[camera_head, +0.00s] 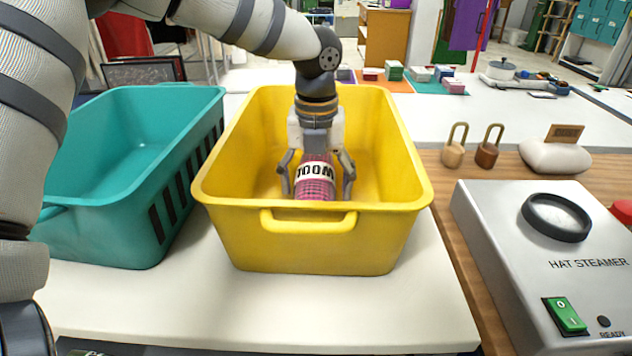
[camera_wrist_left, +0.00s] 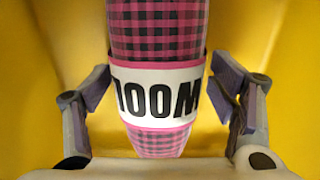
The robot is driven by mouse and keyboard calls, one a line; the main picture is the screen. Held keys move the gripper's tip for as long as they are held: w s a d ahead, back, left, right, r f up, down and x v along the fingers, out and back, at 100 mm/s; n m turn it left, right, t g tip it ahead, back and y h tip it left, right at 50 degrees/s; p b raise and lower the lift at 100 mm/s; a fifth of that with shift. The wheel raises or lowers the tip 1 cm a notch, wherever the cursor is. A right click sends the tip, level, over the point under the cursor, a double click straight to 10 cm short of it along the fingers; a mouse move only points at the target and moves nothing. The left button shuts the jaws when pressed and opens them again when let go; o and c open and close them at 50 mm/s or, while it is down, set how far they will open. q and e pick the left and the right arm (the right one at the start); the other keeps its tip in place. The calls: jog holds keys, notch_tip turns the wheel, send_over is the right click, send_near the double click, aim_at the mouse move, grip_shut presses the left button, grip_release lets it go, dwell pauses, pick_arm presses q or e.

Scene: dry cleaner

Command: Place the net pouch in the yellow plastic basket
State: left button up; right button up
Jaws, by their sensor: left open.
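The net pouch (camera_head: 316,178) is pink and black checked with a white lettered band. It is inside the yellow plastic basket (camera_head: 320,240), near its front wall; that wall hides its lower end in the head view. My left gripper (camera_head: 318,190) reaches down into the basket, open, with one finger on each side of the pouch. In the left wrist view the pouch (camera_wrist_left: 158,100) lies between the spread fingers, with a gap on each side. Yellow basket wall fills the background there. My right gripper is not in view.
A teal basket (camera_head: 130,140) stands close to the left of the yellow one. A hat steamer (camera_head: 550,250) sits on the wooden counter at right. Two wooden padlock-shaped items (camera_head: 470,150) and a pale stone-like holder (camera_head: 555,157) stand behind it. The white tabletop in front is clear.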

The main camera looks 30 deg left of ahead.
aim_at(316, 171)
pick_arm(q)
notch_tip(316, 171, up, 12)
jog(key=shift+s+d+r, duration=0.1)
jog(key=shift+r, duration=0.05)
dwell(0.4)
